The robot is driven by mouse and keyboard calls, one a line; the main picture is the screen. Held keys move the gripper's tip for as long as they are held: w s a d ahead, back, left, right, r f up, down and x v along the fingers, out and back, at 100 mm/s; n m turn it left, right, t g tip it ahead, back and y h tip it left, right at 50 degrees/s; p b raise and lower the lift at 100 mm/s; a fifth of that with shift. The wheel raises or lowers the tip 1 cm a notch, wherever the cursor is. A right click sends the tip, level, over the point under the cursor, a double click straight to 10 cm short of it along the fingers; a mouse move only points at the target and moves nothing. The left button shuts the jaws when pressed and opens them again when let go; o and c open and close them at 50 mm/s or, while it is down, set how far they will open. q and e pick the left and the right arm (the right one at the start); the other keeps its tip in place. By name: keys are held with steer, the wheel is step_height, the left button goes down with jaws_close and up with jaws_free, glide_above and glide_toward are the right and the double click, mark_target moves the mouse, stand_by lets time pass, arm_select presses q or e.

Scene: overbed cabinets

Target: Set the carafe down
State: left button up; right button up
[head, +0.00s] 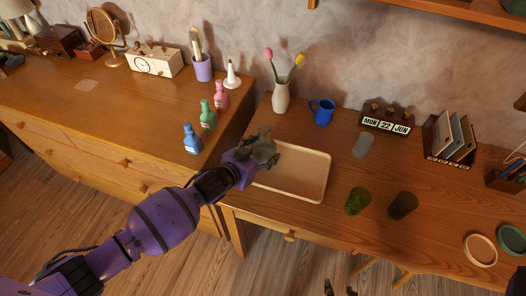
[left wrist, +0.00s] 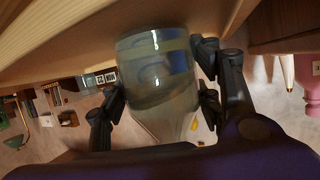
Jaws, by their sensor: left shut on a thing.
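The carafe (head: 265,151) is clear grey-green glass, partly hidden by my left gripper (head: 262,155) in the head view. That gripper is shut on it, with fingers on both sides. In the left wrist view the carafe (left wrist: 160,85) fills the middle, its wide end toward the top and its narrowing part toward the bottom; a blue shape shows through it. The carafe is at the far left corner of a beige tray (head: 305,178) in the head view; I cannot tell whether it touches anything. My right gripper (head: 340,289) shows its two fingertips apart at the bottom edge.
A green glass (head: 357,201) and a dark glass (head: 403,205) stand right of the tray. A white vase (head: 281,97) with tulips and a blue mug (head: 322,112) stand behind it. Blue (head: 191,139), green (head: 207,115) and pink (head: 221,95) bottles line the left cabinet's edge. The tray looks empty.

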arm_select(q)
steer(key=o, duration=1.8)
steer(key=shift+f, duration=0.1)
steer(key=shift+r, duration=0.25)
steer(key=v, duration=1.2)
steer(key=shift+a+f+p, duration=0.1)
steer(key=shift+p, duration=0.3)
